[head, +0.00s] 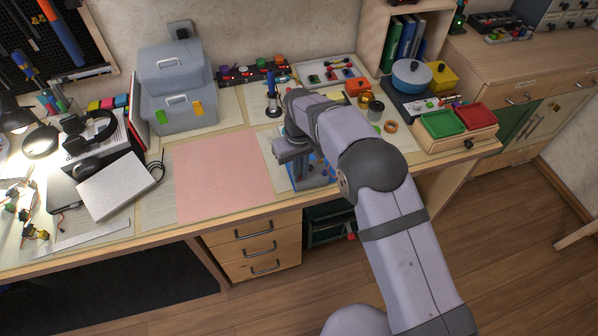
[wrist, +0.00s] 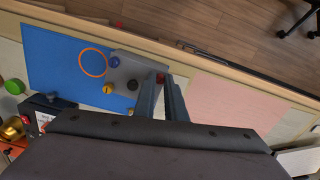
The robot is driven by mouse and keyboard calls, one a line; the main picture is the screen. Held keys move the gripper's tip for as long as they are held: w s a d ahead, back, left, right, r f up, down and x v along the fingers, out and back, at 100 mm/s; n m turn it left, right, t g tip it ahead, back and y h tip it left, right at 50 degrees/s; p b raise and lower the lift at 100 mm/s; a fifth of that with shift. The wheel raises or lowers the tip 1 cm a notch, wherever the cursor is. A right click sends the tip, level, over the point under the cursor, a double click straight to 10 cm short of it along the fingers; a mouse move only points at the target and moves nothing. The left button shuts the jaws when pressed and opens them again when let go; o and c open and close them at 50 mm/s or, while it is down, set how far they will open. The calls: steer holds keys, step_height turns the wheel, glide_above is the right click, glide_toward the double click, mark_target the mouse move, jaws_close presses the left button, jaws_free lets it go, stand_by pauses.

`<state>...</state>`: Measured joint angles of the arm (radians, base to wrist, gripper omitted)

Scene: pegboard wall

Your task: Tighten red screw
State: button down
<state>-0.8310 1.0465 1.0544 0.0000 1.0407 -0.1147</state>
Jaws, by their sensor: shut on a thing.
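In the wrist view, a grey plate (wrist: 128,68) lies on a blue mat (wrist: 48,62) and carries several coloured screws. The red screw (wrist: 160,78) is at the plate's edge nearest the pink sheet, with only a small part of its red head showing between my fingertips. My gripper (wrist: 160,80) is shut on it from above. A blue screw (wrist: 115,62), a yellow screw (wrist: 108,88) and a dark screw (wrist: 132,84) sit beside it on the plate. In the head view my gripper (head: 296,178) is over the blue mat, and my arm hides much of the plate.
An orange ring (wrist: 93,62) lies on the mat beside the plate. A pink sheet (head: 215,175) covers clear bench left of my gripper. A blue screwdriver-like tool (head: 272,100) stands behind it. Red and green trays (head: 443,124) are at the right. The bench's front edge is close.

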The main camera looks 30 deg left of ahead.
steer(key=m, duration=0.7)
steer(key=shift+b, duration=0.3)
steer(key=m, duration=1.5)
steer(key=shift+m, duration=0.4)
steer(key=m, duration=0.4)
steer(key=shift+m, duration=1.8)
